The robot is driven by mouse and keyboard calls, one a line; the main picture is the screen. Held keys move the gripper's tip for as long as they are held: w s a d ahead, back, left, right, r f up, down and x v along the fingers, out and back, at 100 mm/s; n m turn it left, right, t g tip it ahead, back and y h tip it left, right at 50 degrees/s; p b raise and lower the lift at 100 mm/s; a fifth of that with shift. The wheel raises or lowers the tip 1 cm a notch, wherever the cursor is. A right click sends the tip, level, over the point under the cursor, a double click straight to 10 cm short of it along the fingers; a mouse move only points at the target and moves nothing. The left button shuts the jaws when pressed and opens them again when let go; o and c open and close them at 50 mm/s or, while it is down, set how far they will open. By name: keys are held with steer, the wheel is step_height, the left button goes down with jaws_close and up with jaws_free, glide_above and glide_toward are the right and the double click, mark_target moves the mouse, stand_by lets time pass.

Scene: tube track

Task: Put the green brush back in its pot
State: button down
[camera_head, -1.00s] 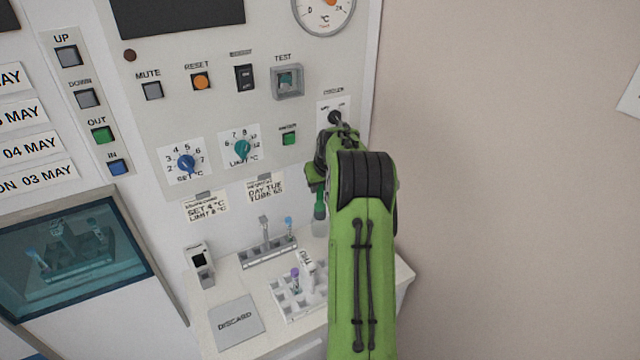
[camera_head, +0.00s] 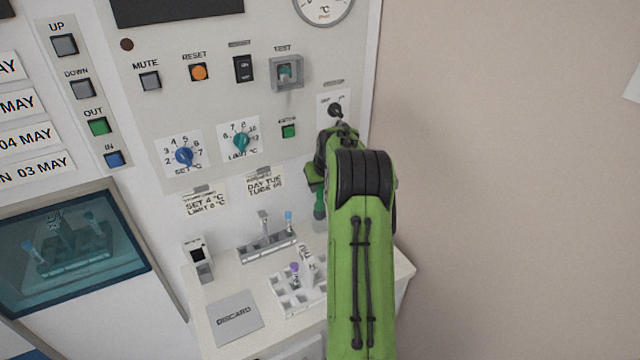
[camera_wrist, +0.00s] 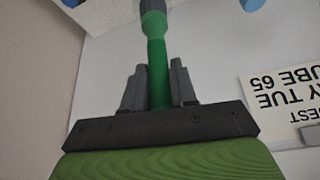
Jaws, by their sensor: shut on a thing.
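The green brush (camera_wrist: 154,40) stands between the two grey fingers of my gripper (camera_wrist: 158,85) in the wrist view, and the fingers are shut on its shaft. Its top end in that view is dark grey. In the head view a short green length of the brush (camera_head: 320,206) shows below my wrist, roughly upright, over the back of the white counter. My arm covers most of the gripper there. A pale shape lies just under the brush, but I cannot make out the pot clearly.
The counter (camera_head: 385,285) holds a grey rack (camera_head: 267,250), a white tube tray (camera_head: 290,292) with a purple-capped tube (camera_head: 295,268), and a discard plate (camera_head: 235,318). The control panel (camera_head: 215,105) with knobs and buttons stands close behind my arm.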

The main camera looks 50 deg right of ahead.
steer(key=shift+f, duration=0.1)
steer(key=shift+f+b, duration=0.8)
steer(key=shift+f, duration=0.15)
steer(key=c, duration=0.8)
jaws_free()
steer(key=v, duration=1.5)
steer(key=shift+s+r+p, duration=0.15)
steer(key=shift+r+p, duration=0.25)
